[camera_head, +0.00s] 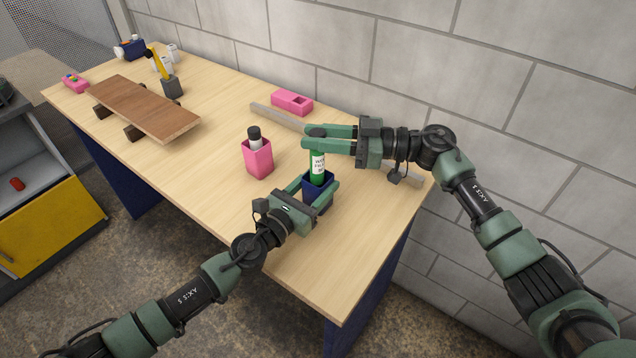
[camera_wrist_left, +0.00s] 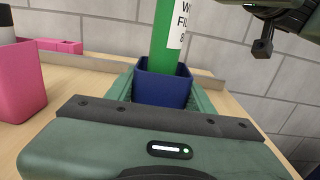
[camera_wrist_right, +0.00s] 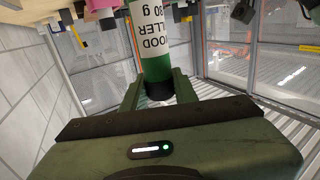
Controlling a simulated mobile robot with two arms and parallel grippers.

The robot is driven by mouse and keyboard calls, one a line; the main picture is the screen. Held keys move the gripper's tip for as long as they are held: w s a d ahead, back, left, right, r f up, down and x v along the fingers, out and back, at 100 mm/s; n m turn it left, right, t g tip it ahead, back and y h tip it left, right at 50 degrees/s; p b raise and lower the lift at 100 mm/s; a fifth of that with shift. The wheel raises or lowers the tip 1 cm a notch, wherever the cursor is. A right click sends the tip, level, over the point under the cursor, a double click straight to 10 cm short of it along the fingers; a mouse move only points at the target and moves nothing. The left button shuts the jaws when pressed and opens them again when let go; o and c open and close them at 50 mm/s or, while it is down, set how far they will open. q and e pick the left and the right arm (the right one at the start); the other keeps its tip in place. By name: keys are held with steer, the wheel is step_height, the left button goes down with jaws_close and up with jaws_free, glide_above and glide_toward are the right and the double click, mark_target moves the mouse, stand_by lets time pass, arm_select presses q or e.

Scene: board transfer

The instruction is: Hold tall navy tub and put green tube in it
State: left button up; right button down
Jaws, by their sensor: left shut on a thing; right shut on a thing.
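The navy tub (camera_head: 318,186) stands on the workbench near its right end, and my left gripper (camera_head: 318,192) is shut on it from both sides. The tub also shows between the fingers in the left wrist view (camera_wrist_left: 163,88). The green tube (camera_head: 317,166), with a white label and a dark cap, is upright. My right gripper (camera_head: 322,138) is shut on its upper end, by the dark cap. In the left wrist view the tube's lower end (camera_wrist_left: 164,45) is inside the tub's opening; how deep is hidden. The right wrist view shows the tube (camera_wrist_right: 150,45) between the fingers.
A pink tub (camera_head: 258,160) with a dark-capped bottle stands left of the navy tub. A pink block (camera_head: 292,101) and a grey rail (camera_head: 275,116) lie behind. A brown board (camera_head: 145,108) rests on dark supports farther left. The bench front is clear.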

steer(key=shift+f, duration=0.2)
steer(key=c, duration=1)
jaws_free()
steer(key=d, duration=0.4)
steer(key=s+d, duration=0.1)
steer(key=d, duration=0.7)
steer(key=shift+s, duration=0.35)
arm_select(q)
steer(key=o, duration=1.4)
steer(key=shift+o, duration=0.2)
steer(key=v, duration=1.2)
